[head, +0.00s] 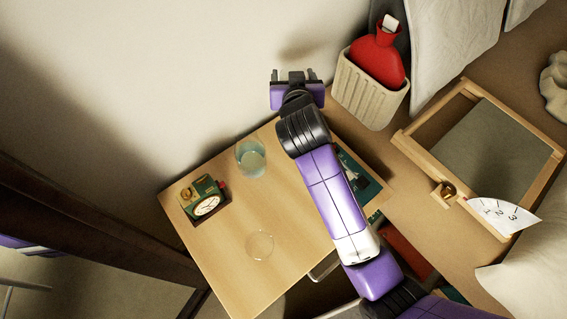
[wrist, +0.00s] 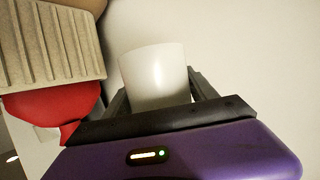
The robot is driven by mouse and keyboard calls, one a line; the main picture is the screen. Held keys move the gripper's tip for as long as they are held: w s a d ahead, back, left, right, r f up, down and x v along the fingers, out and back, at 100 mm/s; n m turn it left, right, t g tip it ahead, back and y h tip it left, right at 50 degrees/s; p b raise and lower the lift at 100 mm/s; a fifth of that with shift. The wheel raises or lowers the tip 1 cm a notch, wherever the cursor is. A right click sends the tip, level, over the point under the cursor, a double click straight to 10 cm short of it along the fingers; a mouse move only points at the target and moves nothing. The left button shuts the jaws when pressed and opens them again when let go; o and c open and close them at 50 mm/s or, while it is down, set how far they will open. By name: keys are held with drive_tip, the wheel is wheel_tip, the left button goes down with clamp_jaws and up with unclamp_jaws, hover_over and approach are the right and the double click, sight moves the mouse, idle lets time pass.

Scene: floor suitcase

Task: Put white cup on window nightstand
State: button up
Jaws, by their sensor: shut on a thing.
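My gripper (head: 294,75) is at the far end of my outstretched arm, near the pale wall and past the nightstand's back edge. The wrist view shows my gripper (wrist: 165,95) shut on the white cup (wrist: 157,74), with one finger on each side of it. In the head view the cup cannot be made out against the pale wall. A light wooden nightstand (head: 222,251) stands below my arm. Whether it is the window nightstand cannot be told.
On the nightstand are a green-and-gold clock (head: 205,198), a drinking glass (head: 251,158), a clear round item (head: 260,245) and a dark green book (head: 362,186) partly behind my arm. A ribbed beige holder (head: 366,92) with a red bottle (head: 378,58) is close right of my gripper. A wooden-framed tray (head: 535,126) is farther right.

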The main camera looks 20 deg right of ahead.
wheel_tip(320, 180, down, 19)
drive_tip(key=b, duration=0.4)
drive_tip(key=shift+f+b, duration=0.2)
drive_tip(key=shift+b, duration=0.1)
drive_tip(key=o, duration=1.4)
drive_tip(key=shift+r, duration=0.1)
drive_tip(key=shift+r+p, duration=0.2)
drive_tip(key=shift+p, duration=0.15)
drive_tip(key=p+v, duration=0.1)
drive_tip(key=v, duration=1.1)
